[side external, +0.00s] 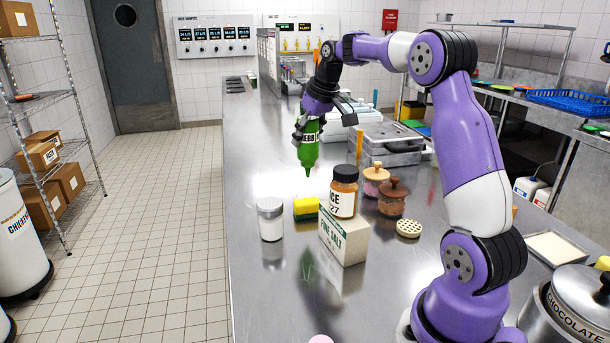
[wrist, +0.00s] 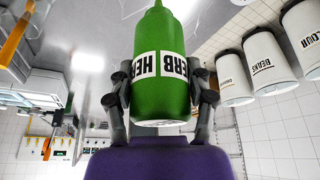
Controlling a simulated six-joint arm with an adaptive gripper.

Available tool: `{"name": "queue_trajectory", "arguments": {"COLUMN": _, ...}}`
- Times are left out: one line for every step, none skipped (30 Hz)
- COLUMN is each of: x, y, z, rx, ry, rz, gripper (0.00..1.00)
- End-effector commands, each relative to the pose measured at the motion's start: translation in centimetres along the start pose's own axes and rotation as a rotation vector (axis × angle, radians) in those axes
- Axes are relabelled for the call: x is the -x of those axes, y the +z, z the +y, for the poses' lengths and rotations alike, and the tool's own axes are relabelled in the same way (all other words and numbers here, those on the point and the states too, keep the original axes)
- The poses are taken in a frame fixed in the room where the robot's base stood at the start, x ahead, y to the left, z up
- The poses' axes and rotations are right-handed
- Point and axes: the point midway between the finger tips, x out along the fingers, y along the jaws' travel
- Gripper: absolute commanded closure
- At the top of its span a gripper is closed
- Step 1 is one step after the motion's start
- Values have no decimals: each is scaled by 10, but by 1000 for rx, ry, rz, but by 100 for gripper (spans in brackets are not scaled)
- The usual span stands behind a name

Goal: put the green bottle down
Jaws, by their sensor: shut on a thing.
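The green bottle (side external: 308,152) has a white label with black letters reading HERB. It hangs nozzle down above the steel counter (side external: 262,285), apart from it. My gripper (side external: 300,127) is shut around the bottle's body, near its upper end in the side external view. In the wrist view the green bottle (wrist: 161,90) fills the middle, with the fingers of my gripper (wrist: 160,90) on both its sides. The bottle's reflection shows on the counter below it.
A white shaker (side external: 270,220), a yellow-green sponge (side external: 306,209), a salt box (side external: 343,236) with an orange jar (side external: 343,190) on top, and two lidded pots (side external: 376,180) stand near the bottle. The counter's left strip is clear.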

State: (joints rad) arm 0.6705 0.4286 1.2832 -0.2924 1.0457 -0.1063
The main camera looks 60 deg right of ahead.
Motion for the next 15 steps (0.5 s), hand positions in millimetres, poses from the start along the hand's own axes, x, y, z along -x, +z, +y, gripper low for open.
{"name": "queue_trajectory", "arguments": {"x": 2, "y": -1, "z": -2, "rx": 1, "ry": 0, "rz": 2, "gripper": 60}}
{"name": "queue_trajectory", "arguments": {"x": 2, "y": -1, "z": -3, "rx": 0, "ry": 0, "rz": 2, "gripper": 60}}
{"name": "queue_trajectory", "arguments": {"x": 3, "y": -1, "z": -4, "rx": 0, "ry": 0, "rz": 2, "gripper": 60}}
{"name": "queue_trajectory", "arguments": {"x": 3, "y": -1, "z": -4, "rx": 0, "ry": 0, "rz": 1, "gripper": 60}}
{"name": "queue_trajectory", "arguments": {"x": 3, "y": -1, "z": -4, "rx": -1, "ry": 0, "rz": 1, "gripper": 60}}
{"name": "queue_trajectory", "arguments": {"x": 3, "y": -1, "z": -4, "rx": -1, "ry": 0, "rz": 1, "gripper": 60}}
{"name": "queue_trajectory", "arguments": {"x": 2, "y": -1, "z": -4, "rx": -1, "ry": 0, "rz": 1, "gripper": 60}}
{"name": "queue_trajectory", "arguments": {"x": 2, "y": -1, "z": -4, "rx": -1, "ry": 0, "rz": 1, "gripper": 60}}
{"name": "queue_trajectory", "arguments": {"x": 2, "y": -1, "z": -4, "rx": -1, "ry": 0, "rz": 2, "gripper": 60}}
{"name": "queue_trajectory", "arguments": {"x": 2, "y": -1, "z": -4, "rx": -1, "ry": 0, "rz": 2, "gripper": 60}}
{"name": "queue_trajectory", "arguments": {"x": 2, "y": -1, "z": -3, "rx": -1, "ry": 0, "rz": 2, "gripper": 60}}
{"name": "queue_trajectory", "arguments": {"x": 2, "y": -1, "z": -4, "rx": 0, "ry": 0, "rz": 2, "gripper": 60}}
{"name": "queue_trajectory", "arguments": {"x": 3, "y": -1, "z": -5, "rx": 1, "ry": 0, "rz": 2, "gripper": 60}}
{"name": "queue_trajectory", "arguments": {"x": 3, "y": -1, "z": -8, "rx": 3, "ry": -2, "rz": 2, "gripper": 60}}
{"name": "queue_trajectory", "arguments": {"x": 3, "y": -2, "z": -13, "rx": 8, "ry": -4, "rz": 2, "gripper": 60}}
